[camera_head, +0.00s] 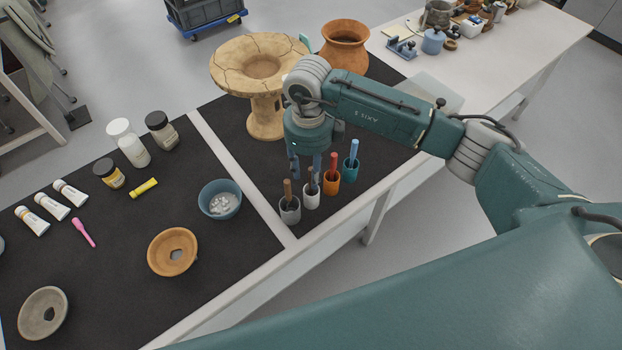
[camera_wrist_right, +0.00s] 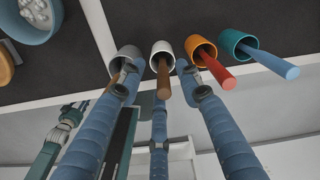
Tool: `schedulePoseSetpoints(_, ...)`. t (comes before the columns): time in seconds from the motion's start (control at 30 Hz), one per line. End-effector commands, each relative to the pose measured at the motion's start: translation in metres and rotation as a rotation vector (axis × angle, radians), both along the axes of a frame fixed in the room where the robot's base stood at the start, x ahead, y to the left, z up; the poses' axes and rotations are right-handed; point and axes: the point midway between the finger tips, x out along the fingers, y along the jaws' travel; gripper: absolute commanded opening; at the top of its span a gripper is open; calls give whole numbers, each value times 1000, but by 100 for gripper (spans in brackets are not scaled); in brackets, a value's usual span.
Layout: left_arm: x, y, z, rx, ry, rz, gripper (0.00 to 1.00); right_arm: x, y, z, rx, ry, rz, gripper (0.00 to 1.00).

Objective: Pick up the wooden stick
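The brown wooden stick (camera_wrist_right: 163,80) leans up out of the white cup (camera_wrist_right: 162,49) in the right wrist view. In the head view the white cup (camera_head: 311,199) stands in a row of cups near the table's front edge, and its stick is partly hidden by a finger. My right gripper (camera_head: 305,172) is above the grey and white cups with its fingers pointing down. In the right wrist view its fingers (camera_wrist_right: 157,70) are spread on either side of the stick, and nothing is held. My left gripper is not in view.
Next to the white cup are a grey cup (camera_head: 290,212), an orange cup (camera_head: 331,184) with a red stick and a teal cup (camera_head: 349,172) with a blue stick. A blue bowl (camera_head: 220,199) and a cracked clay stand (camera_head: 262,115) are nearby.

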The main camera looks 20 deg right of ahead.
Motion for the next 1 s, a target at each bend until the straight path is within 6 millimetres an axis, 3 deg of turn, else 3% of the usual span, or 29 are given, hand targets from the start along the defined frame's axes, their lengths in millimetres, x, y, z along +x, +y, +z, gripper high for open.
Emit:
schedulePoseSetpoints(0.03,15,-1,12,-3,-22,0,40,-4,-4,-4,-1,5,-2,35)
schedulePoseSetpoints(0.17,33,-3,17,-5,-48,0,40,-3,-4,-23,0,4,-1,35)
schedulePoseSetpoints(0.47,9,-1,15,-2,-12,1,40,-2,-5,-31,0,-1,1,35)
schedulePoseSetpoints(0.67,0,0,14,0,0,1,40,-2,-4,-31,0,0,0,0)
schedulePoseSetpoints(1.0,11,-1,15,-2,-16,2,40,-2,-4,-31,1,-1,0,0)
